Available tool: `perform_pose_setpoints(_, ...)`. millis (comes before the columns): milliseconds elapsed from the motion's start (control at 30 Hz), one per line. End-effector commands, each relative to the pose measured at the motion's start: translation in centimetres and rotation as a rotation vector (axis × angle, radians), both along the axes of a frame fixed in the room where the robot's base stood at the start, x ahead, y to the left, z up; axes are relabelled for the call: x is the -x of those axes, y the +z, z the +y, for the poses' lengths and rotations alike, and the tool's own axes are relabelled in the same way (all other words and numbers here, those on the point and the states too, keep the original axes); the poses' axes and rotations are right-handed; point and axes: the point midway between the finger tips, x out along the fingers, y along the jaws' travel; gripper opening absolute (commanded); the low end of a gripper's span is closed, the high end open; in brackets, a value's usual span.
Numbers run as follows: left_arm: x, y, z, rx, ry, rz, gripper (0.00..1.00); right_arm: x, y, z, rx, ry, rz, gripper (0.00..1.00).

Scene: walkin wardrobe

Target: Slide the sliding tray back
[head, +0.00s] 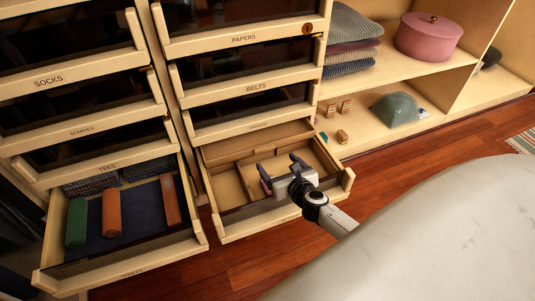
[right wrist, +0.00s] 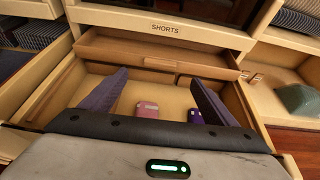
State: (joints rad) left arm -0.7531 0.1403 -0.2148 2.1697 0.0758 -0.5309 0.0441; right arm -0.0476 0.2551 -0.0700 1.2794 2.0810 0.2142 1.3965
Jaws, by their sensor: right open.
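The sliding tray (head: 257,143) is a brown wooden piece across the back of the open lower drawer (head: 283,211) in the head view. In the right wrist view the tray (right wrist: 120,51) spans the drawer's rear, just under the front labelled SHORTS. My right gripper (head: 281,168) is over the open drawer, in front of the tray and apart from it. Its two dark fingers (right wrist: 158,78) are spread with nothing between them. A pink item (right wrist: 147,110) and a purple item (right wrist: 195,116) lie on the drawer floor beyond the palm. My left gripper is not in view.
Another open drawer (head: 145,257) at the left holds rolled green and orange clothes. Closed drawers stand above both. Shelves at the right hold folded clothes (head: 350,42), a pink round box (head: 428,36) and a green object (head: 396,108). Wooden floor lies in front.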

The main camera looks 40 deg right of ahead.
Motion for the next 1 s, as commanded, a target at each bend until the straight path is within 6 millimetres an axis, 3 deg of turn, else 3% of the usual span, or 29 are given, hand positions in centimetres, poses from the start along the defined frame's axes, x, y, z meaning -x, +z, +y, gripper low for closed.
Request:
perform_pose_setpoints(233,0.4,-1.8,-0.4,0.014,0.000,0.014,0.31,-3.1,-1.8,-0.9,-0.014,-0.011,-0.002,0.81)
perform_pose_setpoints(300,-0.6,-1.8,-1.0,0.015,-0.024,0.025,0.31,-4.4,-2.3,-1.2,-0.013,-0.011,-0.002,0.81)
perform_pose_setpoints(600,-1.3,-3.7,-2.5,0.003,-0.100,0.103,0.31,-8.4,-3.9,-2.1,-0.012,-0.009,-0.001,0.81)
perform_pose_setpoints(1000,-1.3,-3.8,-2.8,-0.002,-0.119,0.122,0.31,-9.1,-3.9,-2.3,-0.012,-0.007,0.000,0.81)
